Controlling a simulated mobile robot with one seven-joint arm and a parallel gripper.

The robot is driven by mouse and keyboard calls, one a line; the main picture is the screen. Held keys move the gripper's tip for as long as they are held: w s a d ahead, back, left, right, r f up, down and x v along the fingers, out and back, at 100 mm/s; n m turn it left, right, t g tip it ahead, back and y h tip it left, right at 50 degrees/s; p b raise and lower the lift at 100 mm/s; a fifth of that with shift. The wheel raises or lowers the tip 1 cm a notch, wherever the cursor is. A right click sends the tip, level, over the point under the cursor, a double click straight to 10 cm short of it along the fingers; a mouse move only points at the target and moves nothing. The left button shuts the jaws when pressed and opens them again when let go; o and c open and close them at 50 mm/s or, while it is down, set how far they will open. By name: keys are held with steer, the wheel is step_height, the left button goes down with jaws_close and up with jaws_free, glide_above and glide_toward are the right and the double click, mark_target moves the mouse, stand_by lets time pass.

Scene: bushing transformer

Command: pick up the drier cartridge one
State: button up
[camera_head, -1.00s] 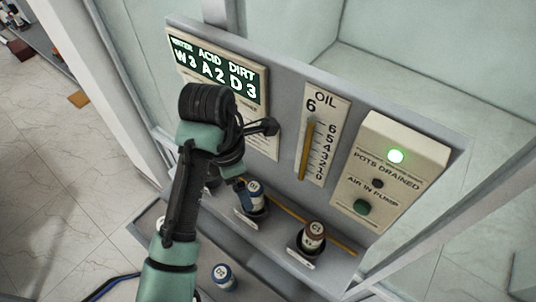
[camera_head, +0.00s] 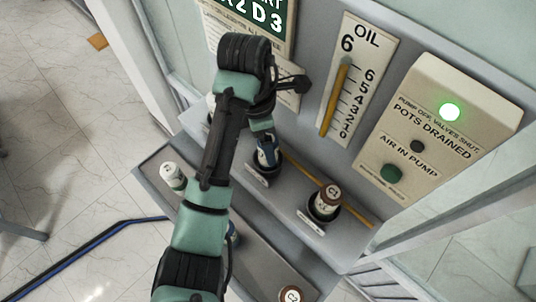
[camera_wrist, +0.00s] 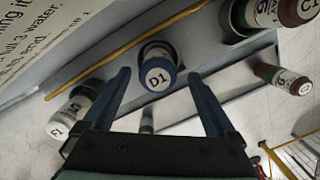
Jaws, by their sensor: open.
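Drier cartridge one is the blue-capped cartridge marked D1 (camera_wrist: 158,75). It stands in a dark round holder on the upper shelf, and in the head view it (camera_head: 267,153) shows just below the end of my arm. In the wrist view my gripper (camera_wrist: 160,80) is open, with one dark blue finger on each side of the D1 cap in the picture. Nothing is held. The gap in depth between the fingertips and the cartridge cannot be told. In the head view my wrist hides most of the fingers.
Brown-capped C1 (camera_head: 330,198) stands in the holder to the right. A white-capped cartridge (camera_wrist: 72,112) is close to the left finger. The lower tray (camera_head: 262,272) holds brown C2 (camera_head: 290,294), a white cartridge (camera_head: 173,176) and a partly hidden blue one (camera_head: 233,232). The gauge panel (camera_head: 358,80) rises behind.

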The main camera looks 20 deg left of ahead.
mark_target(263, 164)
steer(key=f, duration=0.1)
steer(key=f+p, duration=0.1)
steer(key=f, duration=0.3)
steer(key=shift+w+d, duration=0.25)
steer(key=shift+w, duration=0.1)
steer(key=shift+r, duration=0.1)
jaws_close()
